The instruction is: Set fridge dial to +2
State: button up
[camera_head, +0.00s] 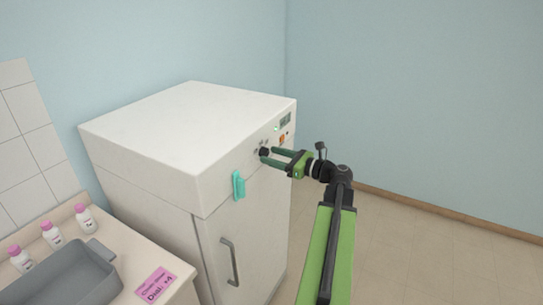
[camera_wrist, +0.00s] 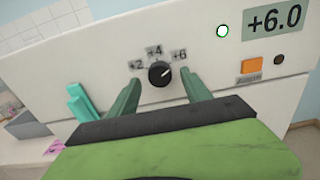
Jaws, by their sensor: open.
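The white fridge (camera_head: 190,130) stands against the wall, with its control panel facing right. The black dial (camera_wrist: 160,73) has labels +2, +4 and +6 around it. Its white mark points up and right, toward +6, and the display (camera_wrist: 274,19) reads +6.0. In the head view the dial (camera_head: 264,152) sits at the tips of my green gripper (camera_head: 272,153). In the wrist view my gripper (camera_wrist: 160,88) is open, with one finger on each side of the dial. I cannot tell whether either finger touches it.
A teal handle-like piece (camera_head: 239,185) juts from the panel left of the dial. An orange button (camera_wrist: 251,65) is at its right.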

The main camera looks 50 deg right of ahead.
jog(key=shift+w+a, duration=0.1)
jog(key=shift+w, duration=0.45)
jog(key=shift+c, duration=0.4)
grip_shut()
